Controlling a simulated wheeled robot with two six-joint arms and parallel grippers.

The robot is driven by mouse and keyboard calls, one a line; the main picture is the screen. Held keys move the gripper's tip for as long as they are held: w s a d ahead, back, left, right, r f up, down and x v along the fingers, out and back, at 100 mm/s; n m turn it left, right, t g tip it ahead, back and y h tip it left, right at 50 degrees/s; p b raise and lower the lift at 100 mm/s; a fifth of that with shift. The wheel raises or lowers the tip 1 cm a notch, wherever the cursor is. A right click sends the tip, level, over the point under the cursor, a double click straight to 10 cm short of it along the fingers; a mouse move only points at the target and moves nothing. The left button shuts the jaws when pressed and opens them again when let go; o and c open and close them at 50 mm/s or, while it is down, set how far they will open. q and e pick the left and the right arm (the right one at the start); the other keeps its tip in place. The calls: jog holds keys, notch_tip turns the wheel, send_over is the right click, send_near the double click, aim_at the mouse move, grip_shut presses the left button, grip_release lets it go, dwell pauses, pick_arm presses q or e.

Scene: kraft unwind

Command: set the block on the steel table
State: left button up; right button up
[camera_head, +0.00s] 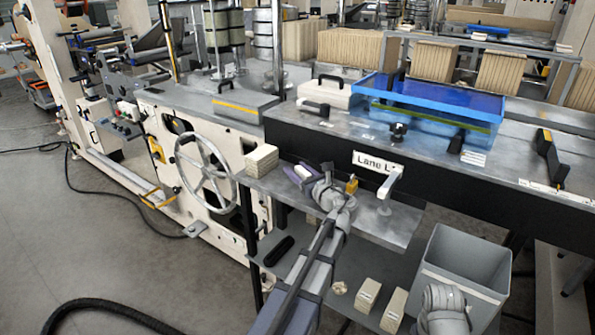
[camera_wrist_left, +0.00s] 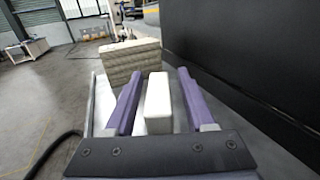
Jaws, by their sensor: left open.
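A small pale block (camera_head: 303,172) is at the far left part of the steel table (camera_head: 395,232), next to a stack of layered cardboard-like pads (camera_head: 261,160). In the left wrist view the block (camera_wrist_left: 158,103) stands between the two purple fingers, with a gap visible on each side. My left gripper (camera_head: 307,175) is open around the block; it also shows in the wrist view (camera_wrist_left: 157,90). The block looks to be resting on the table, but its underside is hidden.
A small yellow object (camera_head: 351,186) and a white bracket (camera_head: 388,185) stand on the table beside my left arm. A dark machine wall with a "Lane" sign (camera_head: 377,164) rises behind. A grey bin (camera_head: 460,262) is at the right. Pale blocks (camera_head: 368,294) lie on the lower shelf.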

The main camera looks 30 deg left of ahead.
pick_arm(q)
jog(key=shift+r, duration=0.1)
jog(key=shift+s+d+r, duration=0.1)
jog(key=shift+d, duration=0.05)
jog(key=v, duration=0.7)
jog(key=shift+d, duration=0.1)
